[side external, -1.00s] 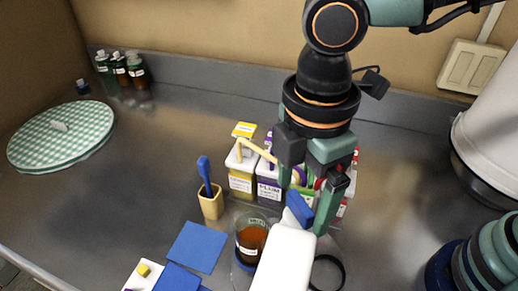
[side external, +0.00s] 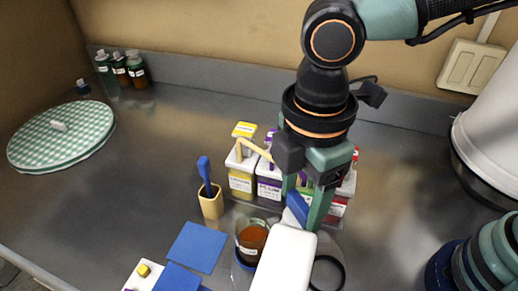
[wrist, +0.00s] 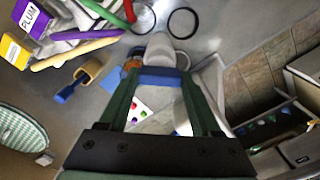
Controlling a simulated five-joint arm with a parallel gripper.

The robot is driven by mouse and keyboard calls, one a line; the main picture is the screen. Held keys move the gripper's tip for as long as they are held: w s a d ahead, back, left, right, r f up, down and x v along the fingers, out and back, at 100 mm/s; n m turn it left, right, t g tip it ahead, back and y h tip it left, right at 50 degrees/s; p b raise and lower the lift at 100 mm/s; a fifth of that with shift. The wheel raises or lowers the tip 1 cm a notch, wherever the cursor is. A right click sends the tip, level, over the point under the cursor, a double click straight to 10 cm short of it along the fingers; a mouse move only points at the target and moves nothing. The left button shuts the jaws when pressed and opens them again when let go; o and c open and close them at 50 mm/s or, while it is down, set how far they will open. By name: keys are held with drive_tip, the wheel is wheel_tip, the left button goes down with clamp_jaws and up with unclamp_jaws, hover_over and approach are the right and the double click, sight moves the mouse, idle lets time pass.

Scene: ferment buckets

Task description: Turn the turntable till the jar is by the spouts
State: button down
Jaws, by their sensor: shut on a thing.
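A glass jar (side external: 252,242) of brown liquid, with a white label, stands upright at the front, left of my gripper. My gripper (side external: 304,208) points down, with its fingers on either side of a blue bar (side external: 297,207). The wrist view shows the blue bar (wrist: 160,78) held across between my fingers. A white, rounded long piece (side external: 286,262) lies in front of the bar and covers part of the jar's surroundings. The buckets' spouts, one yellow (side external: 256,149), stick out behind the jar. The turntable's outline is mostly hidden and I cannot make it out clearly.
A wooden cup (side external: 211,206) with a blue-handled tool and blue cloths (side external: 197,247) lie left of the jar. A black ring (side external: 327,273) lies right.

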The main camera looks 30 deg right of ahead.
drive_tip(key=shift+m, duration=0.6)
drive_tip(key=shift+r+m, duration=0.1)
drive_tip(key=shift+m, duration=8.3)
drive_tip(key=shift+c, duration=0.4)
unclamp_jaws()
